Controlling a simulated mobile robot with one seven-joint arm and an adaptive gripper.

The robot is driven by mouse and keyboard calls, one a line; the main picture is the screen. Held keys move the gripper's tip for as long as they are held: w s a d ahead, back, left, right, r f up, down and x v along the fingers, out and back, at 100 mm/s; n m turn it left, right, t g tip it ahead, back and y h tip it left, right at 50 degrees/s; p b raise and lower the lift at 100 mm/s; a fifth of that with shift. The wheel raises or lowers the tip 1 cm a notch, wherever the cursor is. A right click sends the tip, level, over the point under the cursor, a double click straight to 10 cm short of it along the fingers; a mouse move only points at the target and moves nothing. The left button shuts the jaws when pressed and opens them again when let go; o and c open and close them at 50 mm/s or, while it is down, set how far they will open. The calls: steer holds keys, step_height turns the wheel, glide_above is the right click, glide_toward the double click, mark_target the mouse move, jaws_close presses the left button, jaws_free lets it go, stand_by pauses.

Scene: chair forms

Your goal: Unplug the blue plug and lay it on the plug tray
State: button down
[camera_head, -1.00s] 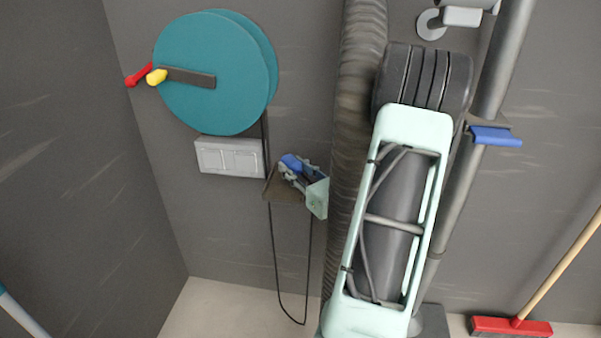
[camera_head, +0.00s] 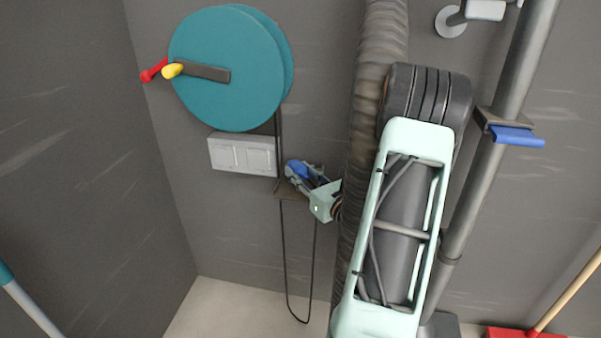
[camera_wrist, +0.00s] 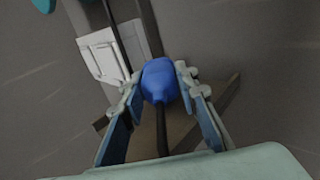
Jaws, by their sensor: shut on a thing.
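My gripper (camera_wrist: 157,89) is shut on the blue plug (camera_wrist: 159,80), with a finger on each side of it. The plug also shows in the head view (camera_head: 297,168), at the gripper's tip. A black cord runs from the plug back between the fingers. A small brown shelf on the wall, which looks like the plug tray (camera_head: 284,194), lies just below the plug. It also shows in the wrist view (camera_wrist: 228,95), behind the gripper. I cannot tell whether the plug touches it. The white double socket (camera_head: 243,155) is left of the plug, apart from it.
A teal cable reel (camera_head: 225,70) with a red and a yellow handle hangs above the socket. A black cable loop (camera_head: 289,280) hangs below the shelf. A ribbed hose (camera_head: 378,90) and a grey pipe with a blue lever (camera_head: 517,137) stand right. A red broom (camera_head: 512,333) is at lower right.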

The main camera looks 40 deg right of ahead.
steer(key=c, duration=1.4)
jaws_free()
steer(key=shift+c, duration=0.2)
steer(key=s+a, duration=0.1)
steer(key=s, duration=1.1)
